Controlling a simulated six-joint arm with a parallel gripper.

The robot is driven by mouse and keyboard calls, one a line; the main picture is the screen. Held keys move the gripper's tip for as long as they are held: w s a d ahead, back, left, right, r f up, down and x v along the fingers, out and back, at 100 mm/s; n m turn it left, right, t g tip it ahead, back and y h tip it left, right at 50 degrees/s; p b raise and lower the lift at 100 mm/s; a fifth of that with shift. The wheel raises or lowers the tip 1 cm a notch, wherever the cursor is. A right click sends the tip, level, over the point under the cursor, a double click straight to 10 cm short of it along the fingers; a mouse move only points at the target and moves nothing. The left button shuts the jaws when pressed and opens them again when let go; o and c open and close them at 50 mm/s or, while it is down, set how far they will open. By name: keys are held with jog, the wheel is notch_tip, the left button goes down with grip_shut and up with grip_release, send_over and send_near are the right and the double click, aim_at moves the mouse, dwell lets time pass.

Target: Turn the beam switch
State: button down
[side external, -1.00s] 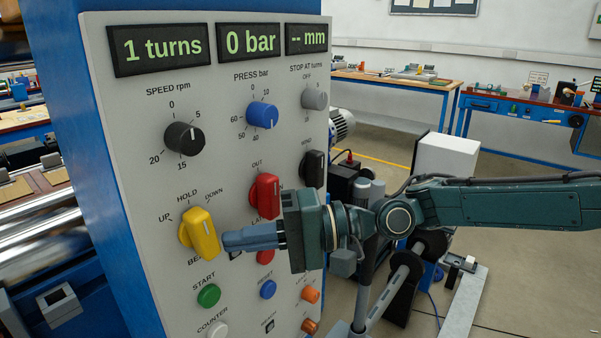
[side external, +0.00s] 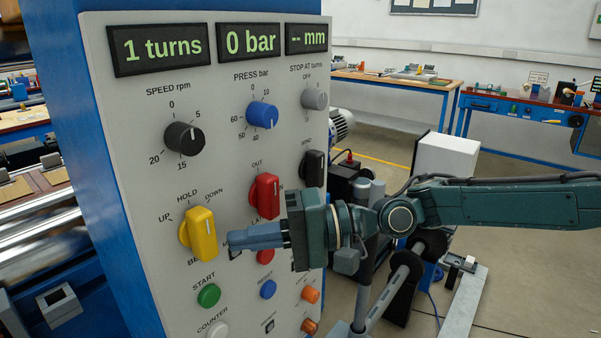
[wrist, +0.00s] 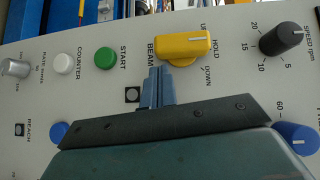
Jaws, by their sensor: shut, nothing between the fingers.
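The beam switch is a yellow lever knob (side external: 200,234) on the grey panel, with UP, HOLD and DOWN marked around it. Its white pointer line sits at the top, by HOLD. In the wrist view the yellow knob (wrist: 184,45) lies just beyond the fingertips, above and to the right of them. My gripper (side external: 232,242) is shut and empty, its blue fingers pointing left at the panel, just right of the knob with a small gap. In the wrist view the shut fingers (wrist: 158,75) end beside the BEAM label. The fingers hide part of the panel below the knob.
A red knob (side external: 265,196) stands close above my gripper, and a red button (side external: 265,257) sits just below the fingers. The green START button (side external: 208,295) is below the yellow knob. The black SPEED knob (side external: 184,138) is above it.

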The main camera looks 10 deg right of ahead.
jog(key=w+d, duration=0.2)
jog(key=d, duration=1)
jog(key=shift+d, duration=0.1)
